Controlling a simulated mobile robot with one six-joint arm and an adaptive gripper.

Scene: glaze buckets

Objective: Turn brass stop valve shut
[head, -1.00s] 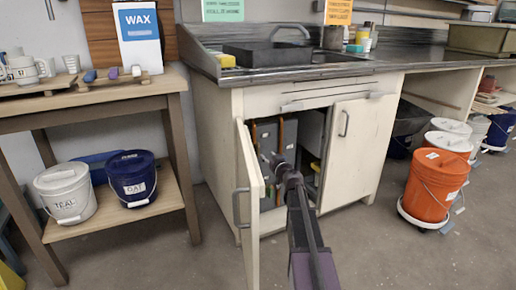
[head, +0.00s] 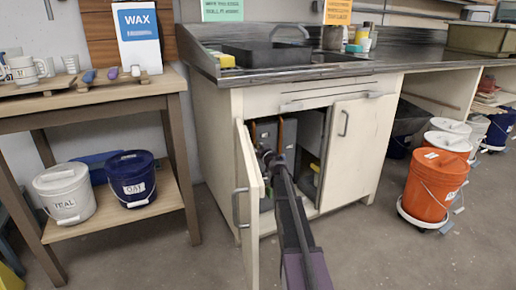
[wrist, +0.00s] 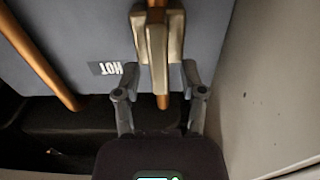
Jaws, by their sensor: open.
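The brass stop valve (wrist: 151,38) sits on a copper pipe against a grey panel, at the top middle of the wrist view. My gripper (wrist: 160,72) is open, with one finger on each side of the valve's lower part. I cannot tell whether either finger touches the brass. An upside-down HOT label (wrist: 105,68) is on the panel left of the valve. In the head view my gripper is inside the sink cabinet (head: 262,98), past its open left door (head: 247,205). The valve is too small and covered to make out there.
A second copper pipe (wrist: 40,55) runs left of the valve. A pale cabinet wall (wrist: 270,90) stands close on the right. The right cabinet door (head: 346,150) is shut.

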